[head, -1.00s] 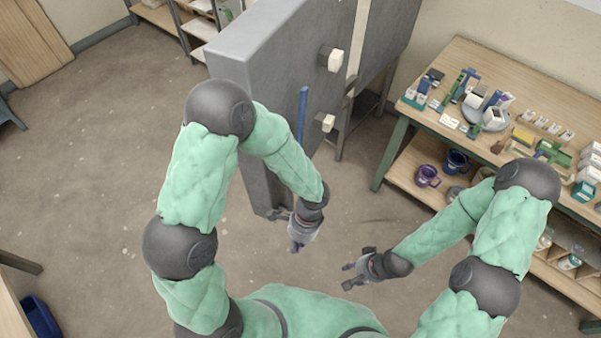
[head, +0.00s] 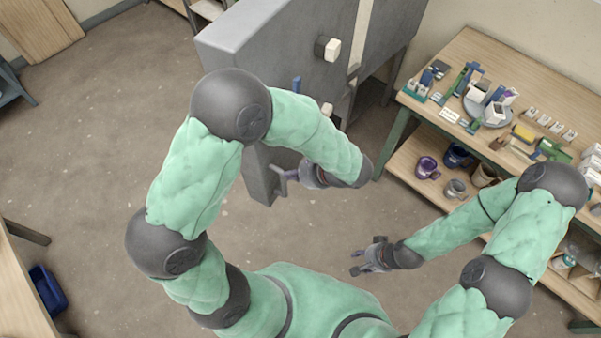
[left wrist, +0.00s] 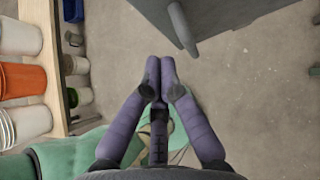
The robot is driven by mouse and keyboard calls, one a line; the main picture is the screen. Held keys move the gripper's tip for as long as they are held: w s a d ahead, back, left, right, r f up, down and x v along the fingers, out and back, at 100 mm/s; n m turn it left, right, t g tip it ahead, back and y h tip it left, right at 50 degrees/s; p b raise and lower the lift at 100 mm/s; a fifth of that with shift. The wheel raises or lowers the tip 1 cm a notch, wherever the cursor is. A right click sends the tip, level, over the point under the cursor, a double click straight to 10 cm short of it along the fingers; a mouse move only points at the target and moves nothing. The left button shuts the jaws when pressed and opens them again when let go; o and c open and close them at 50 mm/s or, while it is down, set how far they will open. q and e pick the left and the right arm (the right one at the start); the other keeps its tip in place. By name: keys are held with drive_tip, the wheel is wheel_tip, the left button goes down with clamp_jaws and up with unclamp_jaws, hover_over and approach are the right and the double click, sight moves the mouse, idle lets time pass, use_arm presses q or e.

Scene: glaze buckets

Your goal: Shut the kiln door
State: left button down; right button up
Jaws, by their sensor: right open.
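The kiln door (head: 290,57) is a thick grey slab standing open, swung out from the kiln at the back. A blue upright handle (head: 297,84) and white-tipped knobs sit on its right-hand face, partly hidden behind my left arm. My left gripper (head: 281,181) is near the door's lower near corner. In the left wrist view its fingers (left wrist: 160,68) are together with nothing between them, and a gap shows between them and the grey door (left wrist: 235,18). My right gripper (head: 362,262) is open and empty over the floor, right of the door.
A workbench (head: 440,78) with tools and mugs stands at the right. At the left edge is a wooden table (head: 12,290) with a blue bin (head: 45,291) by it. The wrist view shows an orange bucket (left wrist: 22,80) and white buckets. Floor left of the door is clear.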

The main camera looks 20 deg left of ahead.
sight(264, 170)
use_arm(q)
drive_tip(key=a+f, duration=0.1)
drive_tip(key=a, duration=0.2)
drive_tip(key=a+f, duration=0.1)
drive_tip(key=a, duration=0.1)
drive_tip(key=shift+w+a+f+b, duration=0.35)
drive_tip(key=shift+b, duration=0.05)
drive_tip(key=shift+w+a, duration=0.1)
drive_tip(key=shift+a, duration=0.4)
